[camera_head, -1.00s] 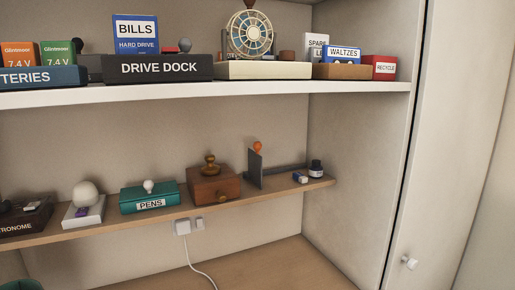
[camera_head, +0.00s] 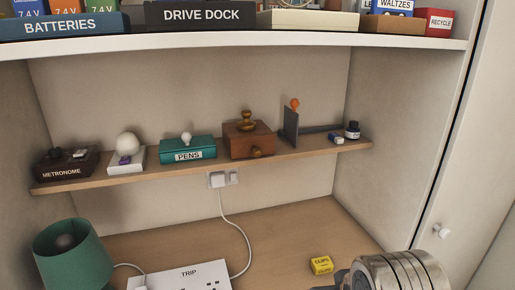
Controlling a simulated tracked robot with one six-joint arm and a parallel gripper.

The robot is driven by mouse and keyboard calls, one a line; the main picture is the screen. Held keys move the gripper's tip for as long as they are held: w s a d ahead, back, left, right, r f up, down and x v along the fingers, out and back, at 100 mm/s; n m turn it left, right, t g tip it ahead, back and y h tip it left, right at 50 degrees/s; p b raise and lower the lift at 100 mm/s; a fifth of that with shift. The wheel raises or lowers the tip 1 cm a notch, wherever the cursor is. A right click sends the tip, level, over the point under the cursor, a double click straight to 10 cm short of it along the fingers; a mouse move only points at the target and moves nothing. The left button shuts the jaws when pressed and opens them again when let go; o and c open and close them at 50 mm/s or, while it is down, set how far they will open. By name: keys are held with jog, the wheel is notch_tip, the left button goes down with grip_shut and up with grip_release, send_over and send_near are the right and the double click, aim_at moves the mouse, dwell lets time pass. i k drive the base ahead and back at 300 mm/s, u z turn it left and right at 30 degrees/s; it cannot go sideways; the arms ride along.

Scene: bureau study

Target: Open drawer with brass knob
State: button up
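A small brown wooden box (camera_head: 250,140) stands on the lower wooden shelf, right of centre, with a turned wooden handle (camera_head: 246,118) on top. A small round brownish-gold knob (camera_head: 257,153) sits low on its front. The drawer front around the knob looks flush and closed, though its outline is too small to make out clearly. A silver ribbed cylinder with a dark part beside it enters at the bottom right, apparently part of my arm. No gripper fingers show, and nothing touches the box.
A teal PENS box (camera_head: 188,150) stands left of the wooden box; a dark upright plate (camera_head: 291,127) and an ink bottle (camera_head: 352,130) stand right. Below are a green lamp shade (camera_head: 72,255), a white power strip (camera_head: 185,276) and a yellow CLIPS box (camera_head: 321,265). A cabinet door knob (camera_head: 441,231) is far right.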

aim_at(250, 141)
jog(key=z, duration=0.05)
jog(key=k, duration=1)
jog(key=u, duration=1.05)
jog(key=i, duration=0.75)
jog(key=u, duration=0.45)
